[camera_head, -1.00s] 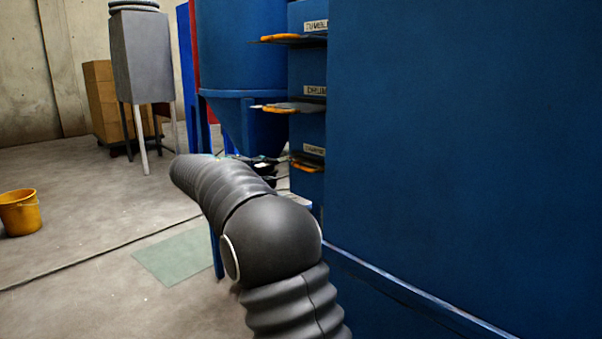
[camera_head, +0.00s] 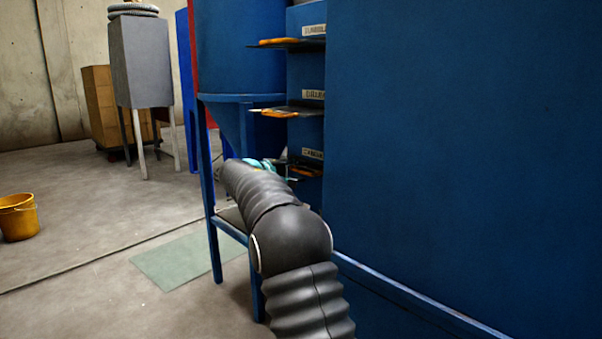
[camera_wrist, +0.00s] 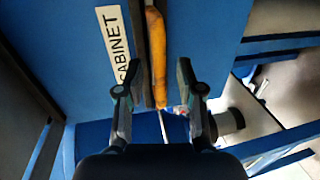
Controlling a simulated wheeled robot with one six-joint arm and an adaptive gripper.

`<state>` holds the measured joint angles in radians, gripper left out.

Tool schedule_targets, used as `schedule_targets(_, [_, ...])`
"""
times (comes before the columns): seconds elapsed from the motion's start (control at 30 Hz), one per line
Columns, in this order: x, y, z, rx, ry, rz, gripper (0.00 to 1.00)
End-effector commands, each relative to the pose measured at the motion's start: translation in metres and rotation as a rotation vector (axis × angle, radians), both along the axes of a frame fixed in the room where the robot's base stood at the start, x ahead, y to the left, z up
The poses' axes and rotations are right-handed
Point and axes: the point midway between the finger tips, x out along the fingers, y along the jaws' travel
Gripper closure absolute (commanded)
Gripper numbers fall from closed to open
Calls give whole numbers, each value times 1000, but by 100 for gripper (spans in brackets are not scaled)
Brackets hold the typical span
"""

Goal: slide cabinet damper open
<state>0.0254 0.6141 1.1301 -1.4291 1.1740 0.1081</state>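The cabinet damper is the lowest of three flat plates on the blue duct. Its orange handle (camera_wrist: 156,55) and the white CABINET label (camera_wrist: 113,45) show in the wrist view, turned on their side. In the head view the cabinet damper (camera_head: 305,170) is partly hidden behind my arm. My gripper (camera_wrist: 157,80) is open in the wrist view. The orange handle lies between the lines of its two fingers, with a gap on each side. I cannot tell how deep the handle sits between the fingers. The gripper is mostly hidden in the head view.
Two similar dampers with orange handles, the upper (camera_head: 285,42) and the middle (camera_head: 285,111), stick out above. A big blue cabinet wall (camera_head: 460,150) fills the right. A blue hopper (camera_head: 240,60) on legs stands behind my arm. The floor on the left is open around a yellow bucket (camera_head: 18,218).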

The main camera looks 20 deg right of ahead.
Motion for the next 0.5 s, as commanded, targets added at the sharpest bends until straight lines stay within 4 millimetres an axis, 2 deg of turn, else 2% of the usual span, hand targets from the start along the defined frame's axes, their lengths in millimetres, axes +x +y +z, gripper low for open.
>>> schedule_targets(0.1, [2, -7, -2, 0, 0, -1, 63])
schedule_targets(0.4, [3, -9, -2, 0, 1, 0, 63])
schedule_targets(0.43, [3, -9, -2, 0, 1, 0, 65])
schedule_targets(0.5, [3, -9, -2, 0, 1, 0, 83])
